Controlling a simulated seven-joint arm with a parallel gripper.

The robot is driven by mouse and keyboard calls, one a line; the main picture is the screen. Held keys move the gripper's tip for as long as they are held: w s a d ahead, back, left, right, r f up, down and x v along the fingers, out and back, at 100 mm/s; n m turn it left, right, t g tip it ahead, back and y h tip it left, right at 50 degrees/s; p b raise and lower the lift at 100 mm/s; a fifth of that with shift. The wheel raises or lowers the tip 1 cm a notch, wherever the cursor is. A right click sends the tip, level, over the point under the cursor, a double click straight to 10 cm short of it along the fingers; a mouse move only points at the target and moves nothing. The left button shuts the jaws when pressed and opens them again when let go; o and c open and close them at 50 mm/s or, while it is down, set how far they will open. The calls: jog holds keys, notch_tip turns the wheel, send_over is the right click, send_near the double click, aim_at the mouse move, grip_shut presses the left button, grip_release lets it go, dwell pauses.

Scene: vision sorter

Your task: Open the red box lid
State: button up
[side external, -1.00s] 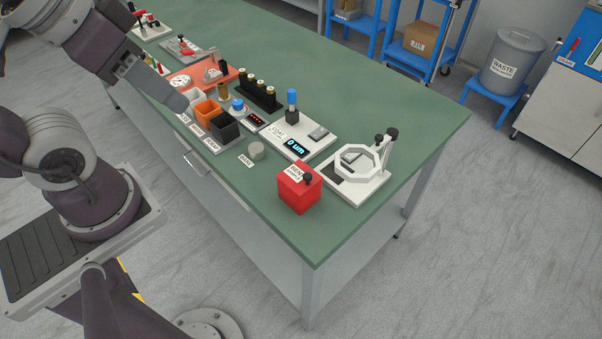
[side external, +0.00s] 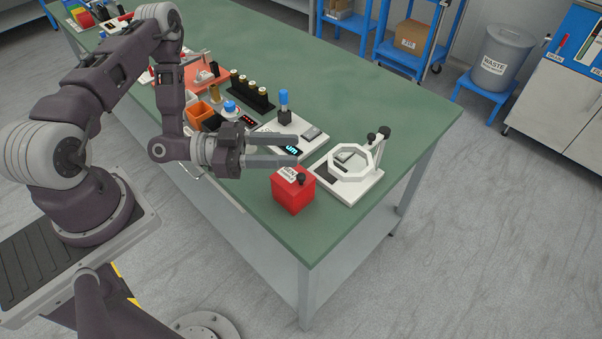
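The red box (side external: 293,194) stands on the green table near its front right corner. Its lid is shut, with a white label and a black knob (side external: 301,179) on top. My gripper (side external: 296,149) points to the right, with its two long grey fingers spread apart and nothing between them. The lower fingertip is at the back left edge of the box in the picture, seemingly just above the lid. I cannot tell whether it touches.
A white stand with an octagonal ring (side external: 352,160) is close right of the box. A white gauge with a display (side external: 313,134) and a blue-topped post (side external: 283,98) lie behind the fingers. Orange and black bins (side external: 205,114) are partly hidden by my arm. The table front right of the box is clear.

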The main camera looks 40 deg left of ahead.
aim_at(301, 176)
jog(key=s+f, duration=0.4)
jog(key=f, duration=0.1)
jog(key=shift+n+t, duration=0.3)
jog(key=x, duration=0.6)
jog(key=shift+w, duration=0.25)
grip_shut()
jog(key=shift+d, duration=0.1)
dwell(0.4)
